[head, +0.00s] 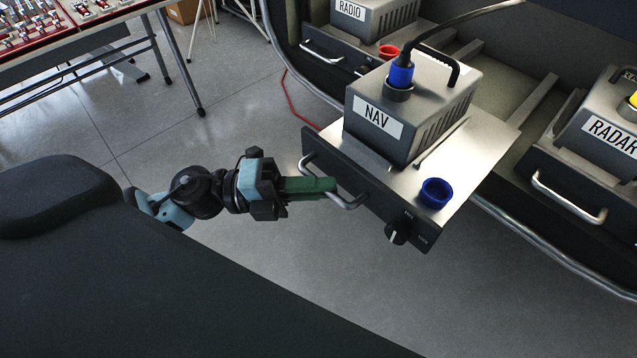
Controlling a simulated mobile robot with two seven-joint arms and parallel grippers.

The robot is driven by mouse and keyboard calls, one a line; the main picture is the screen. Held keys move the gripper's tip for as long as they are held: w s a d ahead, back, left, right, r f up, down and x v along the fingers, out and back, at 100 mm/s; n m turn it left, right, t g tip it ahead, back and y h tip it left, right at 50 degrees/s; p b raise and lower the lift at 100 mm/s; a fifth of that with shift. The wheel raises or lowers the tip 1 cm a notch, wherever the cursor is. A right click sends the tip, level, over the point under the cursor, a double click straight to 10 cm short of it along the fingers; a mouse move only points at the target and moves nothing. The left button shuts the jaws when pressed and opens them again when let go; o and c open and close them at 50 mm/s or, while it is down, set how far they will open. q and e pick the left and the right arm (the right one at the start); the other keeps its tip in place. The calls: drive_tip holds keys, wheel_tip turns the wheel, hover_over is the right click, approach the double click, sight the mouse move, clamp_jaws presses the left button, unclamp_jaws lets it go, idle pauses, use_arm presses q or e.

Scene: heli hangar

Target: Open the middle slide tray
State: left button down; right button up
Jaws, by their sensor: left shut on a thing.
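The middle slide tray (478,154) is pulled out toward me from the bay, further than the trays beside it. It carries the grey NAV box (428,105), with a blue plug and black cable on top, and a blue cap (436,192). Its dark front panel has a curved metal handle (356,202) and a black knob (397,232). My left gripper (325,188), with green fingers, is shut on the handle near its middle. The fingers hide part of the handle. My right gripper is not in view.
The RADIO box (374,16) sits on a tray at the upper left, with a red cap (388,51) nearby. The RADAR box (602,125) is on the right tray, which has its own handle (566,201). A table with tools (60,32) stands at the upper left. The floor between is clear.

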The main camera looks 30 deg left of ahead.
use_arm(q)
drive_tip(key=c, duration=1.6)
unclamp_jaws()
drive_tip(key=shift+w+a+r, duration=0.1)
drive_tip(key=shift+a+r, duration=0.05)
drive_tip(key=shift+r, duration=0.25)
drive_tip(key=shift+o, duration=0.5)
drive_tip(key=shift+f, duration=0.15)
drive_tip(key=shift+f, duration=0.1)
